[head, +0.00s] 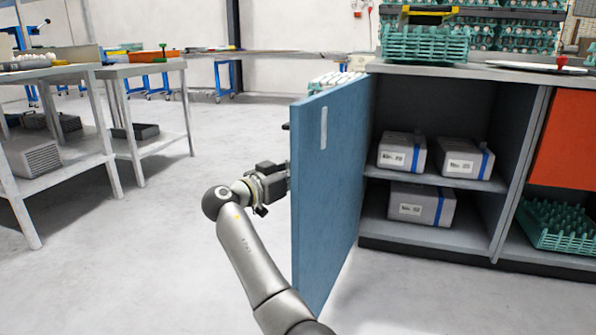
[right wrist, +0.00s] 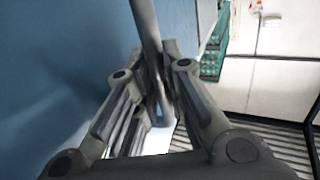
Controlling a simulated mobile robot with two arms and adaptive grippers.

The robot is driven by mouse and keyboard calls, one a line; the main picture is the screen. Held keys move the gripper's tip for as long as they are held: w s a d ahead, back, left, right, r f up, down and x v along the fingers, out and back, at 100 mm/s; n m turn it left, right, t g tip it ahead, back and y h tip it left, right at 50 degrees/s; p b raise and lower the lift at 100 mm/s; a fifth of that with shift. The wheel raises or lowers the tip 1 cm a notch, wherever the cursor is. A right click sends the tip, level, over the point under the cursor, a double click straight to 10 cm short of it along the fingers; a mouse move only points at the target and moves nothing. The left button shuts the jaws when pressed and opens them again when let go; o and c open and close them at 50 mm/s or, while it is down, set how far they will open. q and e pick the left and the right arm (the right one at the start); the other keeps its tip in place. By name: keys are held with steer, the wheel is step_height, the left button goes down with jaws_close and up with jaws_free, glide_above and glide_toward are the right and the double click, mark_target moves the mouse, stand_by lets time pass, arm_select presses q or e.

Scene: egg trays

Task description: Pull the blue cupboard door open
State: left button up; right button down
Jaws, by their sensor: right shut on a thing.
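The blue cupboard door (head: 330,190) stands wide open in the head view, swung out from the left side of the grey cupboard. A pale vertical strip (head: 324,128) is on its visible face. My right gripper (head: 276,182) is at the door's left side, its fingertips hidden behind the door edge. In the right wrist view the blue door (right wrist: 60,70) fills the left, and a grey bar handle (right wrist: 148,30) runs between the fingers of my right gripper (right wrist: 158,105), which is shut on it. My left gripper is not in view.
The open cupboard shelf (head: 470,182) holds grey labelled boxes (head: 402,152). An orange panel (head: 566,140) and a green egg tray (head: 555,228) are at the right. Green trays (head: 425,45) stand on top. Tables (head: 60,75) are at the left; the floor between is clear.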

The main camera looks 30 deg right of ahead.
steer(key=c, duration=1.8)
jaws_free()
steer(key=shift+f, duration=0.1)
steer(key=shift+o, duration=0.2)
steer(key=v, duration=1.2)
